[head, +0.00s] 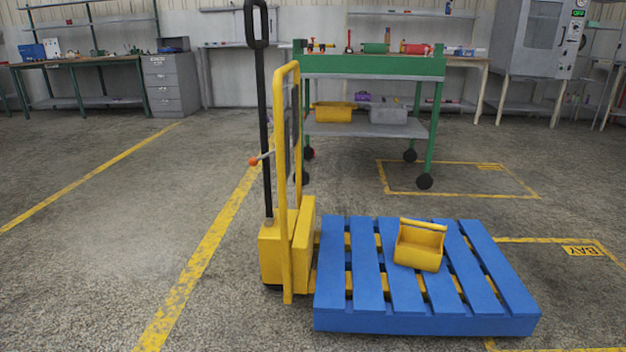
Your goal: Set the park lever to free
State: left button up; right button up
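A yellow pallet jack (284,250) stands near the middle of the floor, with a tall black handle (262,120) ending in a loop at the top. A small lever with an orange-red knob (254,161) sticks out to the left of the handle, about halfway up, its knob slightly lower than its inner end. I cannot read any park or free marking on it. The jack's forks run under a blue slatted pallet (368,270), partly hidden by it. A yellow open tote (419,246) sits on the pallet. Neither of my grippers is in view.
A green wheeled cart (370,66) with tools and bins stands behind the jack. A workbench (75,62) and a grey drawer cabinet (170,84) are at the back left. A grey machine (534,38) is at the back right. The floor left of the jack is clear.

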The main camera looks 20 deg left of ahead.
aim_at(253, 162)
jog(key=u, duration=1.15)
jog(key=i, duration=1.1)
jog(key=z, duration=0.5)
jog(key=i, duration=1.1)
jog(key=z, duration=0.2)
